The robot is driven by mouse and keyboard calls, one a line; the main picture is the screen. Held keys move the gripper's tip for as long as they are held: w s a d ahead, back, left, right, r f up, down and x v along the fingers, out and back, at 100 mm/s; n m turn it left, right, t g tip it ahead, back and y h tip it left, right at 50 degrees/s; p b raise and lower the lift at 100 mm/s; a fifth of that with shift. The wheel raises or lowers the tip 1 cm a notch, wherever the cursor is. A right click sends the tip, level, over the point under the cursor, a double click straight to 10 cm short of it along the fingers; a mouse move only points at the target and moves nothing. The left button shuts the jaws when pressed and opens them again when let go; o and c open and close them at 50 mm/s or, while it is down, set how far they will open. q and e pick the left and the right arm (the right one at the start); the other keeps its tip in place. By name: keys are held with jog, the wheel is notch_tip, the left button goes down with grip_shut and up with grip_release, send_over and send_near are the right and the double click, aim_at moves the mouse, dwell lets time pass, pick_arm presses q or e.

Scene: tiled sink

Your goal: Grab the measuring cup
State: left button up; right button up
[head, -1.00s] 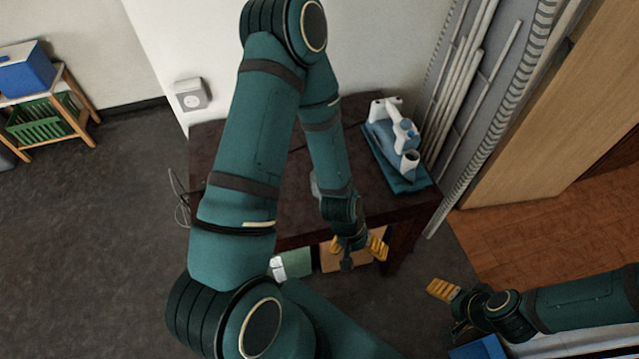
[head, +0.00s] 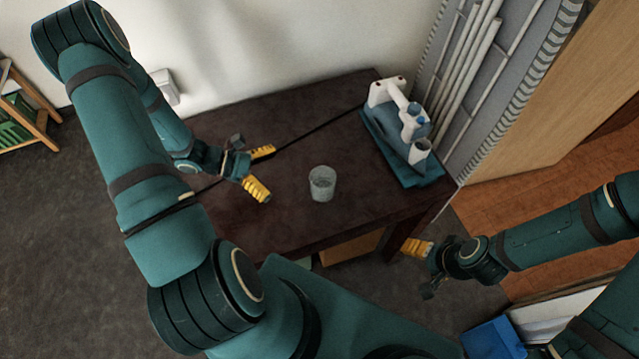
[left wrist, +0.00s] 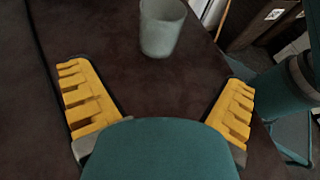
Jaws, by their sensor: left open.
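The measuring cup (head: 322,184) is a clear, greyish cup standing upright on the dark table (head: 290,130). In the left wrist view the cup (left wrist: 161,27) is at the top, ahead of and between the spread fingers, and its top is cut off. My left gripper (head: 260,171) is open and empty, to the left of the cup and apart from it, with its yellow fingers toward it. The fingers of this gripper (left wrist: 161,105) also show wide apart in the left wrist view. My right gripper (head: 424,268) is beyond the table's front right corner; its opening is unclear.
A blue-and-white device (head: 402,120) on a blue-green base stands at the table's right end. A dark cable runs across the tabletop. A blue box (head: 493,338) is below my right arm. The tabletop around the cup is clear.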

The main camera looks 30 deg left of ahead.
pick_arm(q)
jog(key=b, duration=0.1)
send_over(320, 185)
jog(key=s+a, duration=0.3)
jog(key=s, duration=0.1)
jog(key=f, duration=0.3)
jog(key=shift+w+a, duration=0.1)
jog(key=shift+a, duration=0.1)
jog(key=b+x, duration=0.1)
jog(key=x, duration=0.3)
jog(key=shift+w+a+f, duration=0.1)
jog(key=shift+w+a, duration=0.05)
jog(key=shift+w+d+f, duration=0.15)
jog(key=shift+w+d, duration=0.1)
jog(key=shift+d, duration=0.3)
jog(key=c, duration=1.3)
